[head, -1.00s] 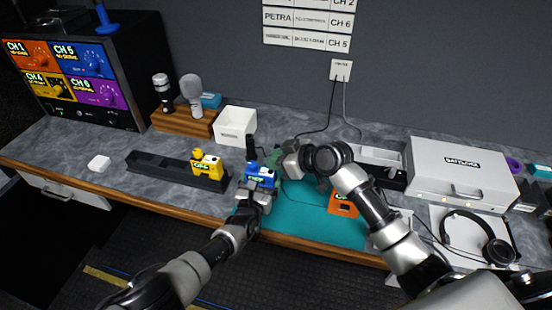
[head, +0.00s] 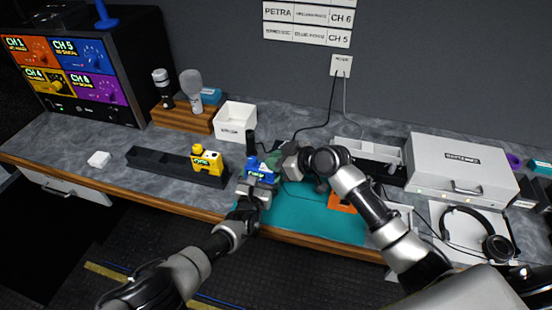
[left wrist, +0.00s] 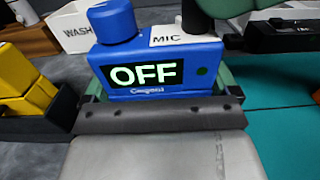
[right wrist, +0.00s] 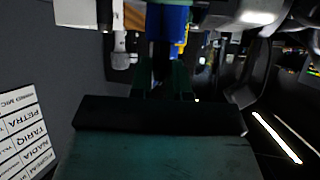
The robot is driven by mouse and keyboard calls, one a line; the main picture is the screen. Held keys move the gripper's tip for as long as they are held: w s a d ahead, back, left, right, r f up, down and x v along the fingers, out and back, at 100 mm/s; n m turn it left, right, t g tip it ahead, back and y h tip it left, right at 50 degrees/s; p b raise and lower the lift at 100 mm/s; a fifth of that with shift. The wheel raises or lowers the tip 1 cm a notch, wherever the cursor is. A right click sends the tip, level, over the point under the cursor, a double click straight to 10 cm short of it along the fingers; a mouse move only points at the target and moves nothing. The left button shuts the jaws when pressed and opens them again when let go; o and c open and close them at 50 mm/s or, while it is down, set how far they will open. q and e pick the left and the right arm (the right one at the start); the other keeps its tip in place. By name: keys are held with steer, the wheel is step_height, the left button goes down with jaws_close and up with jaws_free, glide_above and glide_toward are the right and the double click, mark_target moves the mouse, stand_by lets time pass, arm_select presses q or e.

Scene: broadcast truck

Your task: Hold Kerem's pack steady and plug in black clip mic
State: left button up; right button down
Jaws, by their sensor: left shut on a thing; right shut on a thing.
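The blue pack (head: 262,168) is upright at the left end of the teal mat. In the left wrist view it shows a blue knob, a lit OFF display (left wrist: 145,75) and a white MIC label (left wrist: 167,40). My left gripper (head: 256,184) is shut on this pack. My right gripper (head: 276,160) is shut at the pack's top right. A black plug-like piece (left wrist: 197,18) stands at the pack's top beside the MIC label, against the green fingers. I cannot tell whether it is seated. In the right wrist view the held piece is dark, with the blue pack (right wrist: 170,25) beyond.
A yellow pack (head: 207,160) stands in a black rack (head: 150,162) to the left. A white bin (head: 235,118) and a wooden mic stand (head: 185,118) are behind. An orange pack (head: 340,204) is partly behind my right arm. A silver case (head: 460,170) and headphones (head: 480,228) are right.

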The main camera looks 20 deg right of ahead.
steer(key=c, duration=1)
jaws_free()
steer(key=shift+d, duration=0.1)
steer(key=v, duration=0.7)
steer(key=shift+s+r, duration=0.1)
steer(key=shift+r, duration=0.05)
arm_select(q)
steer(key=o, duration=0.8)
steer(key=shift+c, duration=0.2)
